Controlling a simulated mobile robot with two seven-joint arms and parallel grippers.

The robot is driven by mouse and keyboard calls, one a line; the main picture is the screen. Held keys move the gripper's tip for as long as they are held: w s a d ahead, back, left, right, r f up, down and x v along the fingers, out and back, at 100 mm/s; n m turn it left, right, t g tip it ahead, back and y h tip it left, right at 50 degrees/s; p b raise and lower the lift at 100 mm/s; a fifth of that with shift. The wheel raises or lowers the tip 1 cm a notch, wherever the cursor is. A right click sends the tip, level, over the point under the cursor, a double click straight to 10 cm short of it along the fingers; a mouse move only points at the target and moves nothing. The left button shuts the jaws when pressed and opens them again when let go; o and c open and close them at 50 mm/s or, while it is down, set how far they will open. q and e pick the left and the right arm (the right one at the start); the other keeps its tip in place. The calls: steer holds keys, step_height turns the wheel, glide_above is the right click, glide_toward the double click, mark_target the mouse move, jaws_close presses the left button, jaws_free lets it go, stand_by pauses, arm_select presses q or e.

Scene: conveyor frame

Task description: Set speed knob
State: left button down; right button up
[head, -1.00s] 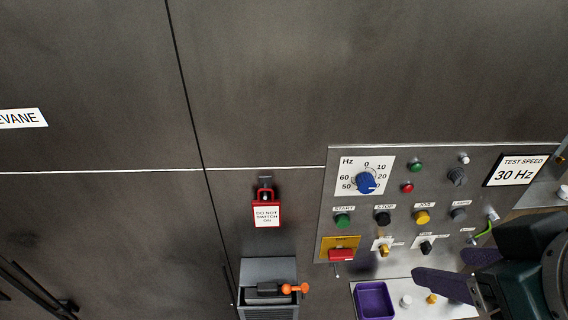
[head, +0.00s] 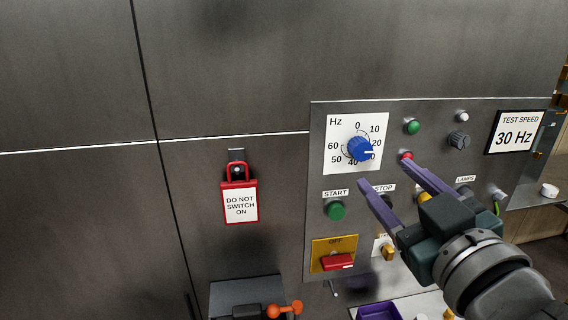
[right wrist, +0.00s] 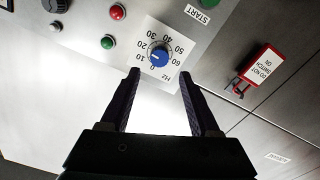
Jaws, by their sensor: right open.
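The blue speed knob (head: 360,148) sits on a white Hz dial plate (head: 341,120) numbered from 0 to 60. Its white mark points right, near the 20-to-30 side; the exact setting is hard to read. My right gripper (head: 384,172) is open and empty, its purple fingers in front of the panel just below and right of the dial. In the right wrist view the knob (right wrist: 158,57) appears upside down, ahead of the gap between the fingertips (right wrist: 159,73). The fingers are apart from it. A sign (head: 520,132) reads TEST SPEED 30 Hz. My left gripper is not in view.
Near the knob are a red lamp or button (head: 407,156), a green one (head: 412,127) and a dark knob (head: 458,140). Below are the green START button (head: 336,210) and red OFF handle (head: 338,262). A red lockout tag (head: 240,202) hangs left. STOP is partly hidden.

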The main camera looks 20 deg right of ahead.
mark_target(364, 152)
steer(key=b+x, duration=0.1)
steer(key=x, duration=0.6)
steer(key=shift+w+d, duration=0.1)
steer(key=shift+w, duration=0.2)
steer(key=shift+w+d, duration=0.1)
steer(key=shift+w, duration=0.15)
steer(key=shift+c, duration=0.3)
steer(key=shift+s, duration=0.1)
steer(key=c, duration=0.7)
steer(key=n, duration=0.3)
steer(key=shift+n, duration=0.3)
steer(key=n, duration=0.5)
steer(key=shift+n, duration=0.4)
steer(key=n, duration=0.2)
steer(key=shift+n, duration=0.4)
steer(key=n, duration=0.5)
steer(key=shift+n, duration=0.4)
steer(key=o, duration=1)
